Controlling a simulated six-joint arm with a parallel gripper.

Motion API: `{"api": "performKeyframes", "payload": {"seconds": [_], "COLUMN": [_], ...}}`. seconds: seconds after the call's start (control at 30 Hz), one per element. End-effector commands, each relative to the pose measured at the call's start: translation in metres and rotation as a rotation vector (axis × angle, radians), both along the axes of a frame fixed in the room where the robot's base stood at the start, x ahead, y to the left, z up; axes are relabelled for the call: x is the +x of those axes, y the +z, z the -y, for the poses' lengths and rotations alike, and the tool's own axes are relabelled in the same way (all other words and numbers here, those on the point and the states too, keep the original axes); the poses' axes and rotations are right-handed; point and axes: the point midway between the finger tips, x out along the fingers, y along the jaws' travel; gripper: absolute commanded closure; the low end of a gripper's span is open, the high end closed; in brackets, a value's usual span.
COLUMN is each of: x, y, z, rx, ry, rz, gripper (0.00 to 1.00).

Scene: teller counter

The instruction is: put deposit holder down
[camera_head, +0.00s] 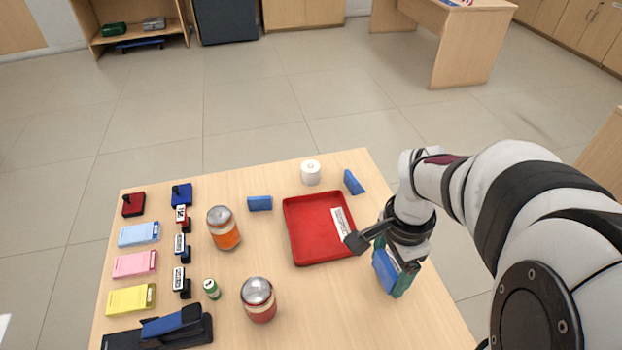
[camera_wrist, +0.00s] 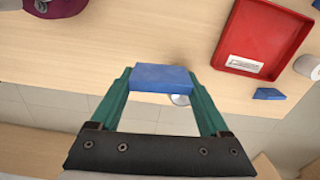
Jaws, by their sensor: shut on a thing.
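The blue deposit holder (camera_head: 383,272) is held in my gripper (camera_head: 393,277), at the right side of the counter, to the right of the red tray (camera_head: 290,236). In the wrist view the holder (camera_wrist: 160,77) shows as a blue slab between the two green fingertips, which press on its two ends. In the head view my gripper hides part of it. I cannot tell whether its bottom touches the counter.
A label strip (camera_head: 342,222) lies in the tray. Blue blocks (camera_head: 259,203) (camera_head: 353,182) and a white roll (camera_head: 310,172) stand behind it. Jars (camera_head: 224,230) (camera_head: 258,302), stamps and a stapler (camera_head: 172,323) fill the left. Bare counter (camera_head: 340,310) lies front right.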

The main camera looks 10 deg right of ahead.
Motion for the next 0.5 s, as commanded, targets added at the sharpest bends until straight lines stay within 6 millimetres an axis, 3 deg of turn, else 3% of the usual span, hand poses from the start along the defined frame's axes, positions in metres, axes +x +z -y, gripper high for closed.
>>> {"api": "performKeyframes", "payload": {"seconds": [0.5], "x": [0.119], "y": [-0.001], "z": [0.012], "rx": [0.001], "ry": [-0.064], "rz": [-0.003], "gripper": [0.77]}}
